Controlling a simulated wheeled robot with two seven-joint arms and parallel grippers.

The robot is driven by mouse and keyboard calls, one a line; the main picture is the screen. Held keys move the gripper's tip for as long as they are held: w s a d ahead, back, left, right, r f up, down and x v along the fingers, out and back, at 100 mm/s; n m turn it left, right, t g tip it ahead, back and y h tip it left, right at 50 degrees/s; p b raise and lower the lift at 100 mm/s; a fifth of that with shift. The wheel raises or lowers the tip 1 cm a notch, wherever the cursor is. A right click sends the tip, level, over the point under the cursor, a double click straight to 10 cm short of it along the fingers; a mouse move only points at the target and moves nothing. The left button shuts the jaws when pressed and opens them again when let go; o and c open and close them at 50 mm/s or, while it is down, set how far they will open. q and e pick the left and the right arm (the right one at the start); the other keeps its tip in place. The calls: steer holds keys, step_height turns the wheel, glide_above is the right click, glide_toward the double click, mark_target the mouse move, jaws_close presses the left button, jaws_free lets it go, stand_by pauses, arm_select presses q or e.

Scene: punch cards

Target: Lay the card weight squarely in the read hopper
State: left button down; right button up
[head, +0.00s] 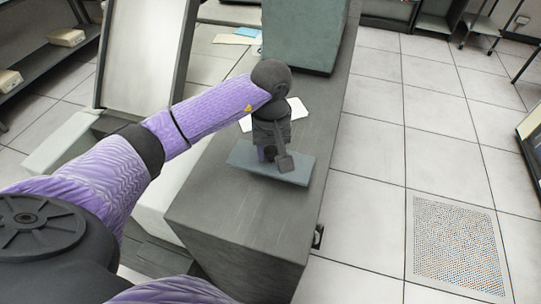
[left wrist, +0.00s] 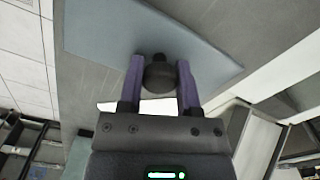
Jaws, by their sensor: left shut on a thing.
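The card weight is a flat blue-grey plate (head: 240,156) with a dark round knob; the plate fills the upper part of the left wrist view (left wrist: 100,28). My left gripper (head: 269,154) is shut on the knob (left wrist: 158,76), with a purple finger on each side of it. The plate is over the near part of the grey machine's top (head: 228,198); I cannot tell whether it touches. A white card or paper (head: 298,107) shows behind my wrist. I cannot make out the read hopper, which may be hidden by the plate or my arm. My right gripper is out of view.
A tall green-grey box (head: 304,35) stands at the far end of the machine top. Papers (head: 236,39) lie on a surface beyond my forearm. Shelves with boxes (head: 66,37) stand at the left. The tiled floor (head: 375,165) at the right is clear.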

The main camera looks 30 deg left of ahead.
mark_target(272, 163)
arm_select(q)
step_height(272, 163, down, 4)
steer(key=shift+d+f, duration=0.1)
steer(key=shift+f+b, duration=0.15)
steer(key=shift+b, duration=0.3)
steer(key=shift+c, duration=1.5)
jaws_free()
